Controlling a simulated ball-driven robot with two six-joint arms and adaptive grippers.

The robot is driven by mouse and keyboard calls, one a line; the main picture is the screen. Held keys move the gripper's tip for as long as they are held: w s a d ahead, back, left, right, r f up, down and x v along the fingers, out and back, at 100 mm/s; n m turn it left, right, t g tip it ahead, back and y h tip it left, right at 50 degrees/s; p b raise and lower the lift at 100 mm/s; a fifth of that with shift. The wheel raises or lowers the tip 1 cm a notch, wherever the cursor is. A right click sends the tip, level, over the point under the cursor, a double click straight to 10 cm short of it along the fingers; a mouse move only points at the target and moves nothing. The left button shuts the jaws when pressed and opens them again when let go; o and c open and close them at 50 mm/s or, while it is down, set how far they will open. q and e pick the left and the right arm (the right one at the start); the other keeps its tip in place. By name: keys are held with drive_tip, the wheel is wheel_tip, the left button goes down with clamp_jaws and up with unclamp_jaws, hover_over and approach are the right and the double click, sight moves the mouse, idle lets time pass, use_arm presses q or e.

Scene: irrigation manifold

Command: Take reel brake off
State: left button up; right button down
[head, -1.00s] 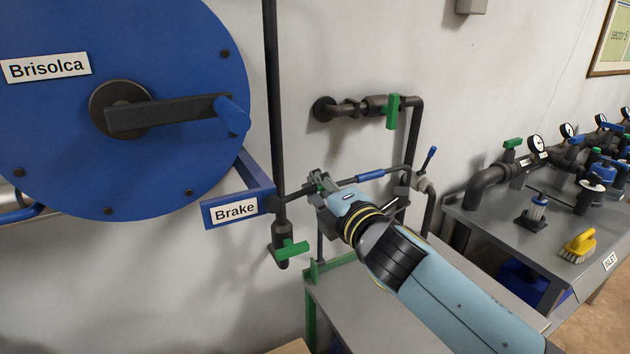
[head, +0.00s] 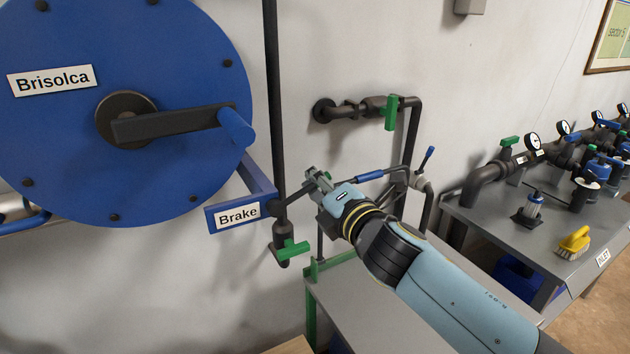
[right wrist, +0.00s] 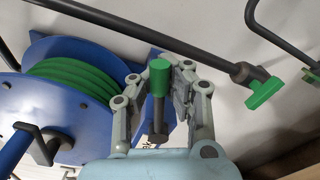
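The blue reel (head: 70,150) with a crank fills the left of the head view. Its blue bracket (head: 262,172) carries a "Brake" label (head: 238,215). The dark brake lever (head: 293,197) runs from the bracket up and right to my right gripper (head: 318,180), which hides its end. In the right wrist view, a lever with a green grip (right wrist: 160,78) and dark shaft (right wrist: 157,119) stands between the spread fingers of my right gripper (right wrist: 160,84). The left finger shows a gap to the grip; contact on the right is unclear. My left gripper is out of view.
A vertical pipe (head: 272,90) with a green valve handle (head: 291,249) stands beside the bracket. Another green valve (head: 390,113) sits on the wall pipe. A blue-sleeved rod (head: 370,176) lies just right of the gripper. A grey bench (head: 530,240) holds gauges and a brush (head: 574,241).

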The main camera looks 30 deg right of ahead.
drive_tip(key=c, duration=1.8)
unclamp_jaws()
drive_tip(key=shift+s+a, duration=0.1)
drive_tip(key=shift+s, duration=0.05)
drive_tip(key=shift+o, duration=1)
drive_tip(key=shift+s+r, duration=0.15)
drive_tip(key=shift+s, duration=0.05)
drive_tip(key=o, duration=0.4)
drive_tip(key=shift+s+a+r, duration=0.1)
drive_tip(key=shift+r, duration=0.05)
drive_tip(key=shift+c, duration=0.2)
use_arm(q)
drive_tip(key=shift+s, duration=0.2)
use_arm(e)
drive_tip(key=shift+w, duration=0.2)
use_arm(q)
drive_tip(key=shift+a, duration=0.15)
use_arm(e)
drive_tip(key=s, duration=1.2)
drive_tip(key=shift+a, duration=0.3)
